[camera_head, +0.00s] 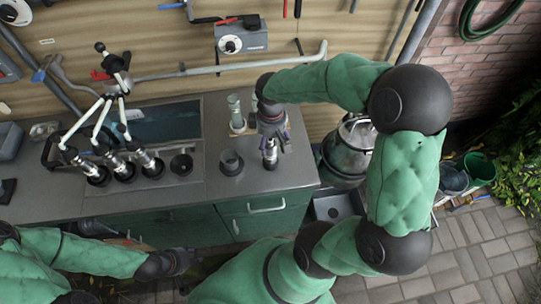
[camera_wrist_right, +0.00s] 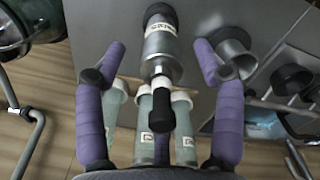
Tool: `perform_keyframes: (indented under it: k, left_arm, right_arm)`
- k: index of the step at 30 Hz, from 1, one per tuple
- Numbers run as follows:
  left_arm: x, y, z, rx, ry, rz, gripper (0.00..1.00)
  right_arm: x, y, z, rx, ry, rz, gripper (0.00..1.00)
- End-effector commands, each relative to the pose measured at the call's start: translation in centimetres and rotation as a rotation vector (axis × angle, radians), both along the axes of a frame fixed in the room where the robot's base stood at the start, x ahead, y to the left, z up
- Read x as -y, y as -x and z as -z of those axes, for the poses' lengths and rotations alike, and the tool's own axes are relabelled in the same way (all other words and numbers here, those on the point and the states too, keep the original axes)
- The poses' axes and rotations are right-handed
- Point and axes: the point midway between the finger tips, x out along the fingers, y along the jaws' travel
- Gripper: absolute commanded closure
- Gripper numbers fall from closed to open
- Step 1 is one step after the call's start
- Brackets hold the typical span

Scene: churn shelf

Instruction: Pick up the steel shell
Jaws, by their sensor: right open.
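The steel shell (camera_head: 270,153) stands on the grey counter near its right end, directly below my right gripper (camera_head: 274,138). In the right wrist view the steel shell (camera_wrist_right: 160,52) is a shiny cylinder with a pale label and black ends. It lies between the two spread purple fingers of my right gripper (camera_wrist_right: 161,60). Gaps show on both sides, so the fingers appear apart from it. My left gripper (camera_head: 172,263) is low at the left, in front of the green cabinet, away from the shell. Its finger state is unclear.
Clear tubes (camera_head: 236,112) in a holder stand close behind the shell. A grey cup (camera_head: 231,162) and a black ring (camera_head: 181,164) stand to its left. A milking claw with several shells (camera_head: 124,170) is further left. A steel churn (camera_head: 348,152) stands beyond the counter's right end.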

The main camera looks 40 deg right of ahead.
Motion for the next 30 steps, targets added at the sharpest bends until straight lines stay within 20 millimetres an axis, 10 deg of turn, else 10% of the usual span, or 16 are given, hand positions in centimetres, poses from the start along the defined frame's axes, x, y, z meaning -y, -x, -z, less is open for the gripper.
perform_keyframes:
  k: [12,20,30]
  left_arm:
    - [0.0,0.0,0.7,0.0,0.0,0.0,0.6]
    - [0.0,0.0,0.7,0.0,0.0,0.0,0.6]
    - [0.0,0.0,0.7,0.0,0.0,0.0,0.6]
  right_arm:
    - [-0.1,-0.2,2.7,0.0,0.0,-0.001,0.31]
    - [-0.1,-0.1,2.7,0.0,0.0,-0.001,0.99]
    - [0.0,-0.2,2.6,0.0,0.001,-0.001,1.0]
